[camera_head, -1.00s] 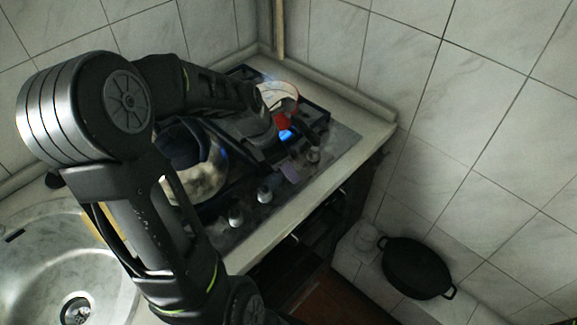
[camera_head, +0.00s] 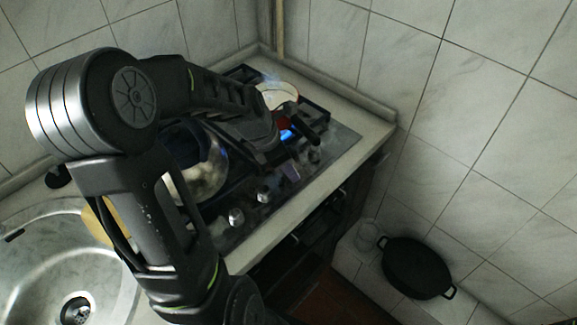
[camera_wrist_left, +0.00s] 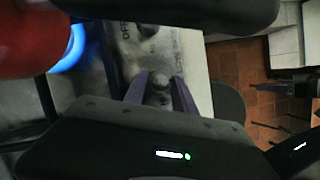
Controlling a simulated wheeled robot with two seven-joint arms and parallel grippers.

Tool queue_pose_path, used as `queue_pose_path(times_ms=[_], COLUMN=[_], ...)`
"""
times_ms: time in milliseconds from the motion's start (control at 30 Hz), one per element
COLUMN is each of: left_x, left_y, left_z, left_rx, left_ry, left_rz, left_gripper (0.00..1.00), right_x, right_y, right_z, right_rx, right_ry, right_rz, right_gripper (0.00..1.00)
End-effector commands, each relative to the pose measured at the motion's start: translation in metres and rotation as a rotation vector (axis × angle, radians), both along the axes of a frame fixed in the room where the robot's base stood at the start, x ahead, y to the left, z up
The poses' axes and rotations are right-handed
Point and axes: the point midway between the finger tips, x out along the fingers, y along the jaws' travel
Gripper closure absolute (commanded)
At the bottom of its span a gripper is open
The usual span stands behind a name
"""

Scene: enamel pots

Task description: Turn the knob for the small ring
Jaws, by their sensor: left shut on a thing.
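My left gripper (camera_wrist_left: 160,92) is shut on a knob (camera_wrist_left: 160,80) at the front of the stove. The knob sits between its two purplish fingers in the left wrist view. In the head view the left gripper (camera_head: 290,171) is at the control strip, mostly hidden by my arm. Another knob (camera_wrist_left: 148,30) with OFF lettering is close by. Front knobs (camera_head: 236,216) and (camera_head: 264,193) stand free to the left, and one (camera_head: 315,155) to the right. A blue flame (camera_head: 287,134) burns under a red and white pot (camera_head: 280,94).
A metal pot (camera_head: 207,178) stands on the left burner, partly behind my arm. A steel sink (camera_head: 50,265) is at the left. A black pan (camera_head: 416,268) and a glass jar (camera_head: 367,236) are low at the right. Tiled walls close in behind the stove.

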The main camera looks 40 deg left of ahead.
Motion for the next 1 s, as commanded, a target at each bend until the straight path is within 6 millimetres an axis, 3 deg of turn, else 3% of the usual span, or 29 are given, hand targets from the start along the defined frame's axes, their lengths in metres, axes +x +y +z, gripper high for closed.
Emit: queue_pose_path(times_ms=[567,1000], left_x=[0.0004,0.0016], left_y=[0.0007,0.0019], left_z=[0.0005,0.001], left_rx=[0.0,-0.001], left_ry=[0.0,0.001], left_rz=[-0.061,-0.355], left_gripper=[1.0,1.0], right_x=[-0.0001,-0.0008], right_y=[-0.0001,-0.0004], right_z=[0.0014,0.0076], right_rx=[0.0,-0.002], right_ry=[0.0,0.003], right_rz=[0.0,-0.001], right_gripper=[0.64,0.64])
